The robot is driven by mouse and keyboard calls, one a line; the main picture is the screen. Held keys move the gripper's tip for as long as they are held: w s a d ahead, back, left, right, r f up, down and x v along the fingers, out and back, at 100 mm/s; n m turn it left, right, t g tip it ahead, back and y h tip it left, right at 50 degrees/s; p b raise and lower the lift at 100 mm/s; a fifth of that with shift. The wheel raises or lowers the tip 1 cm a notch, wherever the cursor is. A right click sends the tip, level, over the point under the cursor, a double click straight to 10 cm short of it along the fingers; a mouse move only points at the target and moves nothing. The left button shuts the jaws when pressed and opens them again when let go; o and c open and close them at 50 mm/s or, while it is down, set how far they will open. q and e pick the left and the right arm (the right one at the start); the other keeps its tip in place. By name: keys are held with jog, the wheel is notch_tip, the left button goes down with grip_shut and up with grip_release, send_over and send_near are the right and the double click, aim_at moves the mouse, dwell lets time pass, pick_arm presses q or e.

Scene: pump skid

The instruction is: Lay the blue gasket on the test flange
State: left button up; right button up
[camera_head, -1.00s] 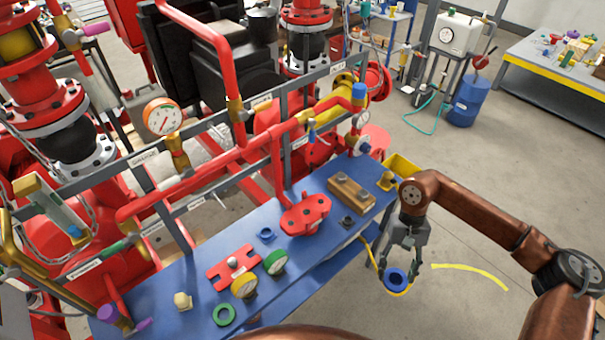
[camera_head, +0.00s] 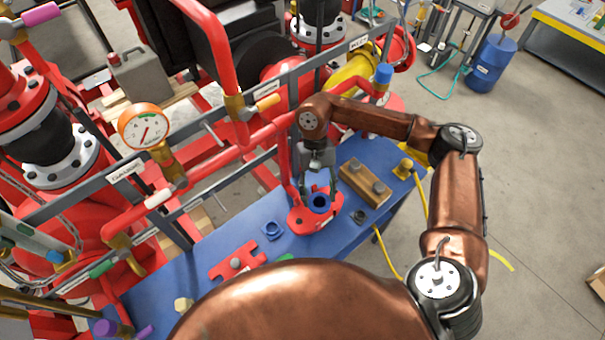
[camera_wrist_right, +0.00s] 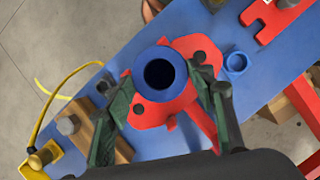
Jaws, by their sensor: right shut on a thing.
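The blue gasket (camera_head: 319,210) is a thick ring held in my right gripper (camera_head: 318,186). It is over the red test flange (camera_head: 298,222) on the blue bench. In the right wrist view the gasket (camera_wrist_right: 139,82) covers the middle of the flange (camera_wrist_right: 150,117), and flange bolt holes show around it. My right gripper (camera_wrist_right: 161,92) has its dark green fingers on either side of the ring. I cannot tell whether the gasket touches the flange or is just above it. My left gripper is not in view.
A wooden block with pegs (camera_head: 364,184) stands right of the flange, near a dark nut (camera_head: 358,216). A small blue fitting (camera_head: 272,230) and a red plate (camera_head: 238,262) lie to the left. Red pipes and a grey rail (camera_head: 246,107) run behind. My arm hides the bench front.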

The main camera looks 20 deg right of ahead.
aim_at(320, 203)
jog(key=m+y+p, duration=0.1)
jog(key=m, duration=0.2)
jog(key=m+t+y+p, duration=0.1)
jog(key=m+p, duration=0.1)
jog(key=a+r+m+y+p, duration=0.1)
jog(key=m, duration=0.2)
jog(key=shift+s+r+m+t+p, duration=0.1)
jog(key=shift+s+m+t+p, duration=0.2)
jog(key=shift+t+p, duration=0.1)
jog(key=m+p, duration=0.1)
jog(key=m, duration=0.1)
jog(key=r+m+t+p, duration=0.1)
jog(key=m, duration=0.1)
jog(key=d+m+t+y+p, duration=0.1)
jog(key=m, duration=0.1)
jog(key=shift+w+r+m, duration=0.2)
jog(key=shift+r+m, duration=0.15)
jog(key=shift+m, duration=0.05)
jog(key=m, duration=0.1)
jog(key=m+t, duration=0.1)
jog(key=d+m+p, duration=0.1)
jog(key=shift+w+r+m+t, duration=0.25)
jog(key=shift+r+m+t, duration=0.15)
jog(key=shift+d+f+b, duration=0.1)
jog(key=shift+f+b, duration=0.75)
jog(key=shift+f, duration=2.2)
jog(key=shift+b, duration=0.7)
jog(key=shift+f+b, duration=2.05)
jog(key=shift+f, duration=0.05)
